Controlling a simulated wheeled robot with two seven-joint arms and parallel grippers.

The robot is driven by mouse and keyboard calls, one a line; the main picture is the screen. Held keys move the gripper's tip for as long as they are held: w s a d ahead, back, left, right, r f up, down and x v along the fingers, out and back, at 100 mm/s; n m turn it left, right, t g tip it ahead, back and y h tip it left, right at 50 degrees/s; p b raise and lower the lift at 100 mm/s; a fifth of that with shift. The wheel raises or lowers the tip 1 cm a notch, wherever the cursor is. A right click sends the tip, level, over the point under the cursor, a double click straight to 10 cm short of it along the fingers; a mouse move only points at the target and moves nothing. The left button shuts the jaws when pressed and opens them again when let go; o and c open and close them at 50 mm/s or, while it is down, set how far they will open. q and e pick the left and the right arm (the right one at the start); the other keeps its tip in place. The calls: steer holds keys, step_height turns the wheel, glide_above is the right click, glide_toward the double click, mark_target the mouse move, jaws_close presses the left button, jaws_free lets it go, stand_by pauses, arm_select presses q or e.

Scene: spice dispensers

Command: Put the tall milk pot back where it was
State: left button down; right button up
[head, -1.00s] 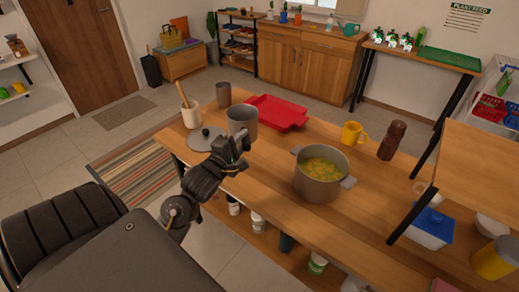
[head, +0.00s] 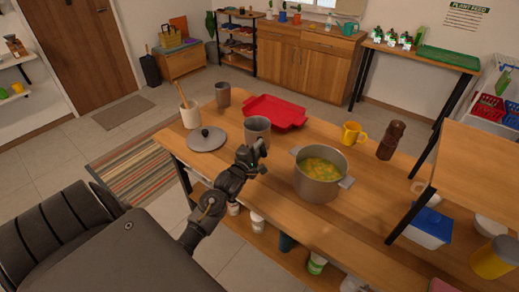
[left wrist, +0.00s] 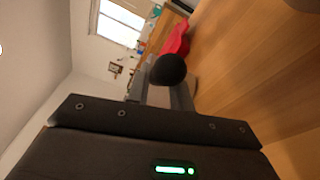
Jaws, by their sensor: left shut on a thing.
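The tall milk pot (head: 258,130) is a grey, open cylinder near the middle of the wooden table in the head view, left of the stew pot. My left gripper (head: 254,150) is at its near side, shut on it. The exact grip is hidden by the gripper. I cannot tell whether the pot's base touches the table. In the left wrist view, a dark round knob (left wrist: 167,69) stands out in front of the gripper, close to the camera. My right gripper is not in view.
A stew pot (head: 321,174) stands to the right and a red tray (head: 275,111) lies behind. A grey lid (head: 206,139), a utensil crock (head: 190,116) and a dark cup (head: 223,95) are to the left. A yellow mug (head: 352,133) and brown mill (head: 391,140) stand farther right.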

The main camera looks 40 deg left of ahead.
arm_select(q)
steer(key=shift+f, duration=0.3)
steer(key=c, duration=1.2)
jaws_free()
steer(key=shift+c, duration=0.2)
steer(key=s+d+b, duration=0.1)
steer(key=s+d, duration=0.1)
steer(key=s, duration=1)
steer(key=shift+r, duration=0.2)
